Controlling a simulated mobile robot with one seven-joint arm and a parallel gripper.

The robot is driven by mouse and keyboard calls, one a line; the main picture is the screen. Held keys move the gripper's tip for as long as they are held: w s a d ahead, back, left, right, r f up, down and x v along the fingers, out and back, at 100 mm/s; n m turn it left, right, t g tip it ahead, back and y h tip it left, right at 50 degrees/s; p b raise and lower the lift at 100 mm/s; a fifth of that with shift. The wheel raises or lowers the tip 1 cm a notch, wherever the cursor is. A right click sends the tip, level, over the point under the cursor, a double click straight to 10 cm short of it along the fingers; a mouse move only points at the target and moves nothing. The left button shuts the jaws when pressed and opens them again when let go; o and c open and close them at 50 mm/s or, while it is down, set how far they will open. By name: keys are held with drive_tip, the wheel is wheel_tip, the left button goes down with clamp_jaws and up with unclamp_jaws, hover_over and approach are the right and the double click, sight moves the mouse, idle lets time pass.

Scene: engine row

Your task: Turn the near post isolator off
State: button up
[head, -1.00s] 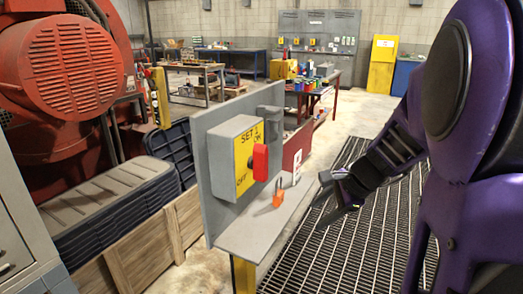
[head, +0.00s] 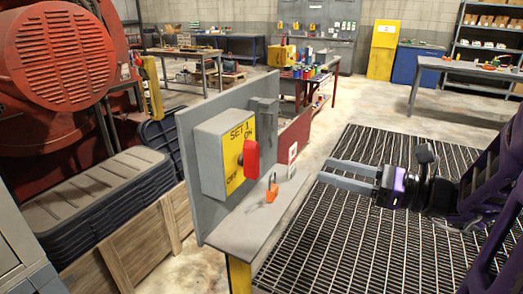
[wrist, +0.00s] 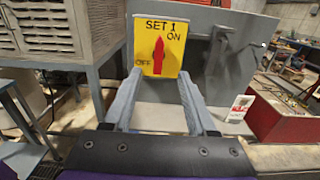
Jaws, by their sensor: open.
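The near post isolator (head: 222,158) is a grey box with a yellow face reading SET 1, ON and OFF, mounted on a grey panel. Its red handle (head: 250,158) stands upright. In the wrist view the red handle (wrist: 159,55) points up on the yellow face (wrist: 160,42), with ON at upper right and OFF at lower left. My gripper (head: 326,170) is open and empty, to the right of the handle and apart from it, fingers pointing towards the post. In the wrist view my gripper (wrist: 160,76) frames the lower part of the face, a finger on each side.
An orange padlock (head: 271,192) stands on the grey shelf (head: 240,232) below the isolator. A white and red tag (head: 292,152) is behind it, near a red panel. Open floor grating (head: 350,235) lies under my arm. Black stacked lids (head: 95,198) and a wooden crate are left.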

sight(257, 152)
drive_tip(key=b+x, duration=0.1)
drive_tip(key=x, duration=1.6)
clamp_jaws()
